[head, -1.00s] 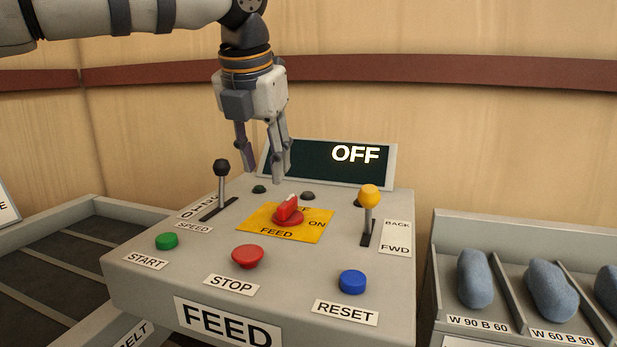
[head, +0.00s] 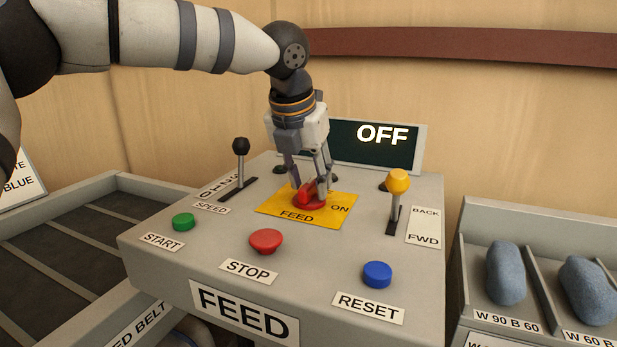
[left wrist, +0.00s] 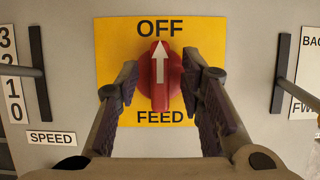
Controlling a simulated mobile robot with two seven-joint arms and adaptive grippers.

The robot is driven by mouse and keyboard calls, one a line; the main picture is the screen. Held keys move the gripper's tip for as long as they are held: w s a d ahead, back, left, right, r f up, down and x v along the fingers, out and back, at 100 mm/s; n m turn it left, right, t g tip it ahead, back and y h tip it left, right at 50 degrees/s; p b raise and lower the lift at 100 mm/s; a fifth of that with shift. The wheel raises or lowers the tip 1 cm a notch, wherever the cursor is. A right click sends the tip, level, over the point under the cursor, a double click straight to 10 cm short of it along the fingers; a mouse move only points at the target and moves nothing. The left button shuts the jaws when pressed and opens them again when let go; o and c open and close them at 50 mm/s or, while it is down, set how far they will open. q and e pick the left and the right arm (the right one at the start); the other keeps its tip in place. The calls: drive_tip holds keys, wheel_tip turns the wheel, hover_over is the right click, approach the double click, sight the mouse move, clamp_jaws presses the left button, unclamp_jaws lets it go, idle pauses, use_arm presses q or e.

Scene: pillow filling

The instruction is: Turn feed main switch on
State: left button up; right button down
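The red rotary feed switch (head: 309,196) sits on a yellow plate (head: 283,206) on the feed console (head: 160,247). In the left wrist view, the red switch (left wrist: 160,88) has its white arrow pointing at OFF. The display (head: 370,146) behind it reads OFF. My left gripper (head: 309,184) points down at the switch from above. In the left wrist view its two fingers (left wrist: 160,92) are apart, one on each side of the knob, with gaps showing. Whether the tips have reached the knob's height is hard to tell. My right gripper is not in view.
A black speed lever (head: 240,165) stands left of the switch and a yellow-knobbed lever (head: 397,195) right of it. Green start (head: 184,222), red stop (head: 266,241) and blue reset (head: 377,274) buttons lie in front. Bins with blue pillows (head: 506,272) stand at right.

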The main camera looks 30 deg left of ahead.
use_arm(q)
clamp_jaws()
